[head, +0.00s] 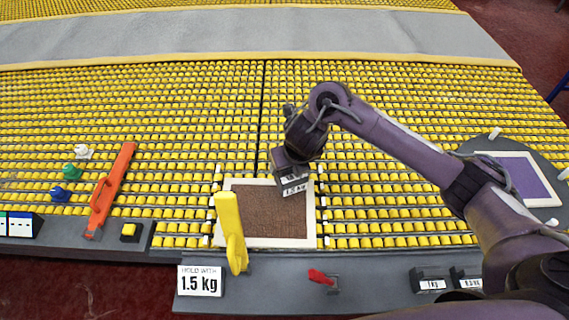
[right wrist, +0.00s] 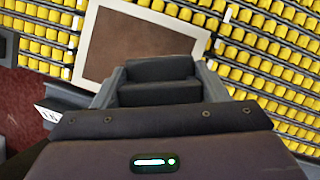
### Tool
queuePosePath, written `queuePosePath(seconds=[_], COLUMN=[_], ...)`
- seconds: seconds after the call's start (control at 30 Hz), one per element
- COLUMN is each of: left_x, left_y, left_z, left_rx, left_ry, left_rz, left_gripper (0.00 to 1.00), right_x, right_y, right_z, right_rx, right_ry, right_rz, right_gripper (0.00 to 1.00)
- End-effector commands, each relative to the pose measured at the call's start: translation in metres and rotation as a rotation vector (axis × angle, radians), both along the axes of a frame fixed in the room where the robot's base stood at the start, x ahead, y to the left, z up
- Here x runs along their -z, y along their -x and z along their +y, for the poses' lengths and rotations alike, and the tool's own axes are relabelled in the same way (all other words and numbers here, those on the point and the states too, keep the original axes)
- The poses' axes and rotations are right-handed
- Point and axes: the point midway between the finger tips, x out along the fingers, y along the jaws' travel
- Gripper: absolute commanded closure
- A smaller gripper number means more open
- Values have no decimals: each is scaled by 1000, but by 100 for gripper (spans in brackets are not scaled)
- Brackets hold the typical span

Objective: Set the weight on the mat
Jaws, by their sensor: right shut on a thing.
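The brown mat (head: 262,213) lies in a pale frame at the front of the yellow roller bed. It also shows in the right wrist view (right wrist: 130,42). My right gripper (head: 291,166) is shut on a dark weight (head: 296,187) labelled 1.5 kg, at the mat's upper right corner in the head view. In the right wrist view the weight (right wrist: 158,90) sits between the fingers and overlaps the mat frame's lower edge. The gap between weight and mat is hard to judge. My left gripper is not in view.
A sign (head: 200,281) reads "HOLD WITH 1.5 kg". A yellow lever (head: 231,232) stands at the mat's left front. A red lever (head: 321,277) and two smaller weights (head: 430,282) are on the front panel. A purple pad (head: 520,178) lies at the right.

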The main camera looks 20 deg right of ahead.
Motion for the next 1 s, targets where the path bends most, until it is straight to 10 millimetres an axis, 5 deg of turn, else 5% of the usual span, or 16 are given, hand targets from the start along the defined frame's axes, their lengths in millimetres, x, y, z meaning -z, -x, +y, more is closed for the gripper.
queuePosePath(seconds=[0.27,1.0], left_x=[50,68], left_y=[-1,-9], left_z=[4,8], left_rx=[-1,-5], left_ry=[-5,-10], left_rz=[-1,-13], left_gripper=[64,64], right_x=[66,136], right_y=[-1,-3], right_z=[2,0], right_rx=[3,3], right_ry=[-7,-2], right_rz=[-5,-9], right_gripper=[100,100])
